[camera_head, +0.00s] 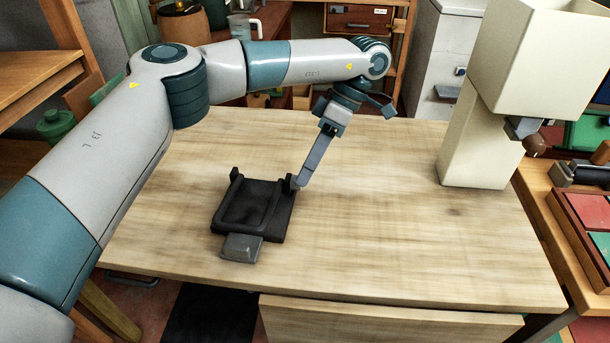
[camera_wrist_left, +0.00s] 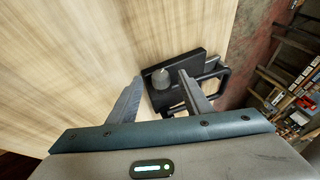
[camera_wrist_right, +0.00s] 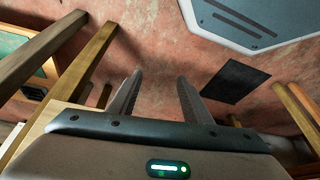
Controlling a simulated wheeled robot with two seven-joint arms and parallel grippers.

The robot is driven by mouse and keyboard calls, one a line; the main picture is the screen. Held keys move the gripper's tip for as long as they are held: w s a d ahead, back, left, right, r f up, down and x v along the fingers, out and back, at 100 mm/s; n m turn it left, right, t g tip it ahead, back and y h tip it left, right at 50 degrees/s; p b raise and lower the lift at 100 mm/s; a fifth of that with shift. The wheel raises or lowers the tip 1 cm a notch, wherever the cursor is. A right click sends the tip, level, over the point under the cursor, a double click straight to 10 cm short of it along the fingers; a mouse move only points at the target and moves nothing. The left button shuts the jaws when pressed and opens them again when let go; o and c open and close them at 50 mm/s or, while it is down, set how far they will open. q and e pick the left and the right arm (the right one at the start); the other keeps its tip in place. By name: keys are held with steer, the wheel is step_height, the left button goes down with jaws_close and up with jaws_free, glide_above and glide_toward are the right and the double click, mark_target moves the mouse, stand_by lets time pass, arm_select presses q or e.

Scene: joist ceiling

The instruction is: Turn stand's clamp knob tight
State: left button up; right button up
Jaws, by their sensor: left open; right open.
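The black stand (camera_head: 283,222) lies on the wooden table (camera_head: 400,240), left of the table's middle, with a grey plate (camera_head: 241,247) at its near edge. It also shows in the left wrist view (camera_wrist_left: 192,62), where a rounded grey knob (camera_wrist_left: 160,77) sits on its side. My left gripper (camera_head: 300,183) reaches down to the stand's right side. In the left wrist view it is open (camera_wrist_left: 160,82), and the knob appears between its fingertips; I cannot tell whether they touch it. My right gripper (camera_wrist_right: 157,80) is open and empty, with floor beyond it.
A tall cream block-shaped object (camera_head: 478,150) stands at the table's right back. A side table with coloured trays (camera_head: 590,211) is at the right. The table's middle and front right are clear. Wooden legs (camera_wrist_right: 85,75) stand near my right gripper.

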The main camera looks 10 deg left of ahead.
arm_select(q)
steer(key=shift+x, duration=1.1)
arm_select(e)
steer(key=shift+w+a, duration=0.1)
arm_select(q)
steer(key=c, duration=1.1)
steer(key=shift+o, duration=0.2)
steer(key=shift+r+p, duration=0.1)
steer(key=shift+p, duration=0.25)
steer(key=shift+w+g+p, duration=0.1)
steer(key=shift+g+p, duration=0.4)
steer(key=shift+p, duration=0.5)
steer(key=shift+f, duration=0.2)
arm_select(e)
steer(key=shift+s+d+f+g+h, duration=0.25)
steer(key=shift+s+d+f+g, duration=0.1)
steer(key=shift+d+f, duration=0.25)
steer(key=shift+s+d+f+g+h, duration=0.25)
steer(key=shift+s+d+f+g, duration=0.1)
steer(key=shift+d+f, duration=0.25)
arm_select(q)
steer(key=o, duration=1.1)
steer(key=shift+c, duration=0.2)
arm_select(e)
steer(key=shift+w, duration=0.1)
